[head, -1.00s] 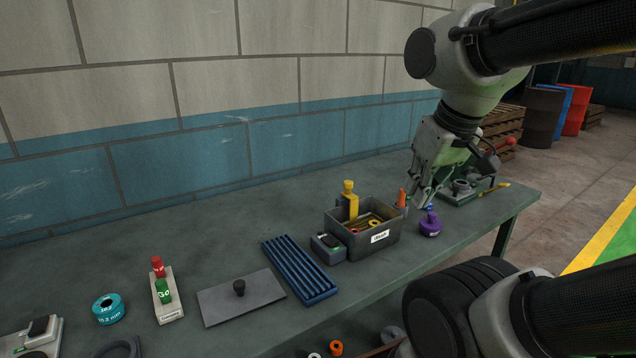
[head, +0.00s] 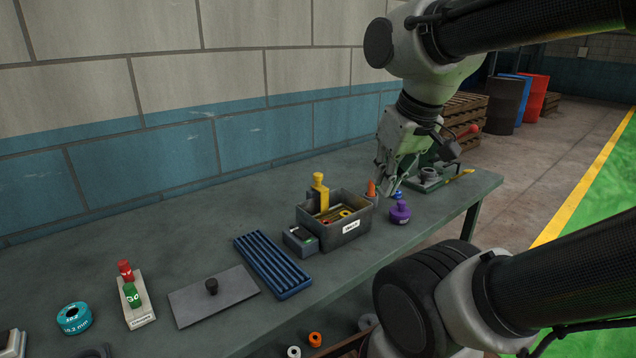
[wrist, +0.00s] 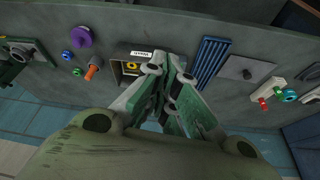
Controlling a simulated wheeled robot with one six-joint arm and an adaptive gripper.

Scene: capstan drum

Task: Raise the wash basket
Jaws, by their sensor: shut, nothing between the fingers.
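A grey open bin (head: 322,240) with a white label stands on the bench; the label appears to read "WASH". A yellow upright post with a knob (head: 320,190) rises at its back left, probably the basket's handle. Yellow and orange rings (head: 343,213) lie inside, and the basket itself is hard to make out. My gripper (head: 386,196) is shut and empty, above the bench, to the right of the bin in the head view. In the wrist view my gripper (wrist: 167,62) covers part of the bin (wrist: 119,54).
A purple knobbed weight (head: 400,213) and an orange cone-like piece (head: 371,188) stand right of the bin. A small grey box (head: 300,240) and a blue ribbed tray (head: 272,264) lie left. A green-based fixture (head: 428,178) sits at the bench's right end.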

